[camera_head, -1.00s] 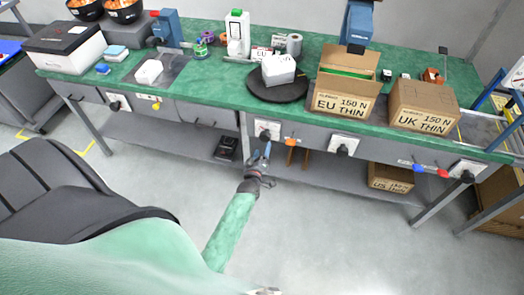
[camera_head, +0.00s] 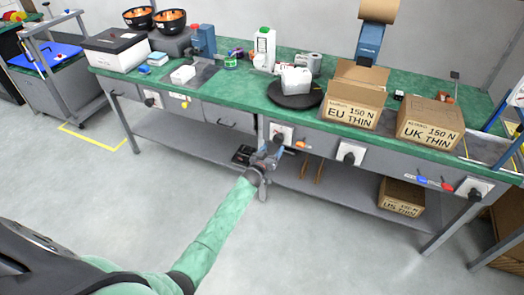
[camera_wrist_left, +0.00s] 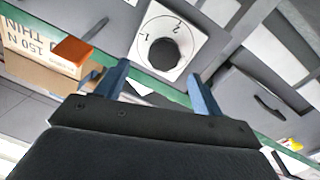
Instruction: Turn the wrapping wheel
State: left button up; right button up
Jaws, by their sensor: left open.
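A round black turntable (camera_head: 293,100) lies on the green bench top with a white container (camera_head: 296,80) on it; it may be the wrapping wheel, but I cannot be certain. Below it, a white plate with a black knob (camera_head: 279,138) is on the bench front. In the left wrist view, the black knob (camera_wrist_left: 162,54) has marks 1 and 2 beside it. My left gripper (camera_head: 268,158) is open and empty, just below and left of this knob in the head view. Its blue fingers (camera_wrist_left: 159,72) appear on either side of the knob, seemingly apart from it. My right gripper is out of view.
An orange piece (camera_head: 301,144) sticks out right of the knob. Another knob plate (camera_head: 351,153) is farther right. Boxes labelled EU THIN (camera_head: 350,111) and UK THIN (camera_head: 430,128) stand on the bench. A lower shelf (camera_head: 180,133) runs underneath. The floor in front is clear.

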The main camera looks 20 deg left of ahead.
aim_at(277, 141)
pick_arm(q)
jog(key=w+p, duration=0.1)
jog(key=w, duration=0.6)
jog(key=shift+f, duration=0.15)
jog(key=shift+w+d, duration=0.1)
jog(key=shift+w, duration=0.25)
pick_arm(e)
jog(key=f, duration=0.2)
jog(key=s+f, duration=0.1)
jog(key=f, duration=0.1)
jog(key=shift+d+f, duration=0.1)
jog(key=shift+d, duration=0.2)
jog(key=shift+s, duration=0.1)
pick_arm(q)
jog(key=c, duration=1)
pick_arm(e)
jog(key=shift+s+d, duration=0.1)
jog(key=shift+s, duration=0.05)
